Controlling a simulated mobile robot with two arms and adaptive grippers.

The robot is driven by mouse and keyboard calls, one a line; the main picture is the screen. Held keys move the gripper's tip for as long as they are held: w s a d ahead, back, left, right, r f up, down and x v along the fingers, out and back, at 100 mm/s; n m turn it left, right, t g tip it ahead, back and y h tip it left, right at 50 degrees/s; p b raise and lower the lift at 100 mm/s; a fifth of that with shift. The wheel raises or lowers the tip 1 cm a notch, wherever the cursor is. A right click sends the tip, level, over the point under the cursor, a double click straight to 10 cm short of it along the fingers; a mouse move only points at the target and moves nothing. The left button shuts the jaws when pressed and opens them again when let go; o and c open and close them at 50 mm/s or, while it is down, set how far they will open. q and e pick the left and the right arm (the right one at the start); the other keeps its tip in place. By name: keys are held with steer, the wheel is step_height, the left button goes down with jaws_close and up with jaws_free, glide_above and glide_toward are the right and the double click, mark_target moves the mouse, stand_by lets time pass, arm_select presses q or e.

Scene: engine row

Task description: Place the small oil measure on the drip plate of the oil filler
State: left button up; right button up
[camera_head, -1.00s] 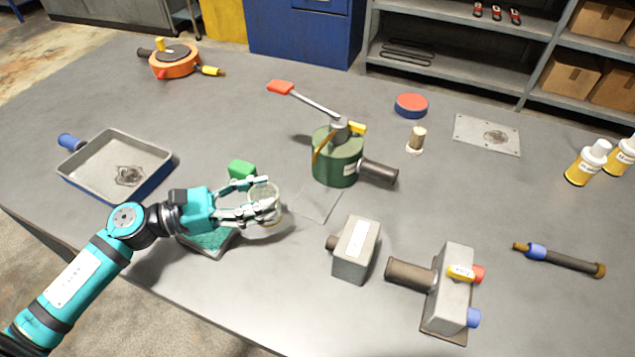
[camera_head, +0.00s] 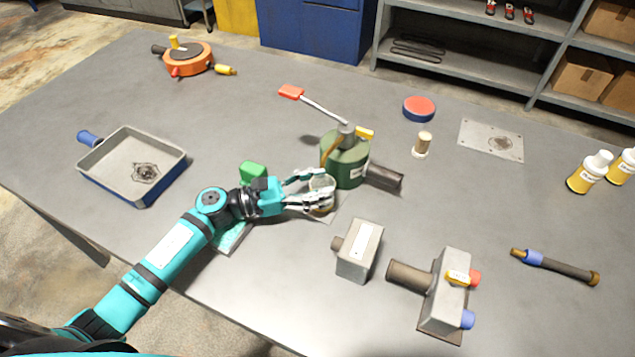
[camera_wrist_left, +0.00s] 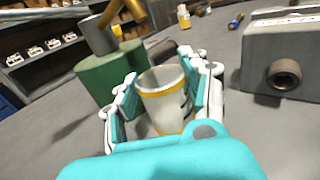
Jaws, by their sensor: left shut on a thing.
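The drip plate (camera_head: 333,213) is a thin pale square at the filler's foot, partly hidden under cup and fingers. Whether the cup touches it, I cannot tell. My right gripper is out of view.
A grey block with a stub (camera_head: 359,250) stands right of and nearer than the cup. A valve block (camera_head: 447,290) is further right. The front-left table is clear.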

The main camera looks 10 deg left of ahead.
arm_select(q)
steer(key=shift+f+b, duration=0.2)
steer(key=shift+b, duration=0.1)
steer(key=o, duration=1.1)
steer(key=shift+r, duration=0.1)
steer(key=shift+o, duration=0.2)
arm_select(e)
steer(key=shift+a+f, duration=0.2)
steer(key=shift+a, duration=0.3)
arm_select(q)
steer(key=shift+r+p, duration=0.15)
steer(key=shift+p, duration=0.15)
steer(key=shift+s+a, duration=0.15)
steer(key=shift+a, duration=0.15)
steer(key=b+v, duration=0.3)
steer(key=v, duration=0.7)
steer(key=shift+s+a+b, duration=0.15)
steer(key=shift+a+b, duration=0.15)
steer(key=shift+s+a, duration=0.2)
steer(key=shift+a, duration=0.15)
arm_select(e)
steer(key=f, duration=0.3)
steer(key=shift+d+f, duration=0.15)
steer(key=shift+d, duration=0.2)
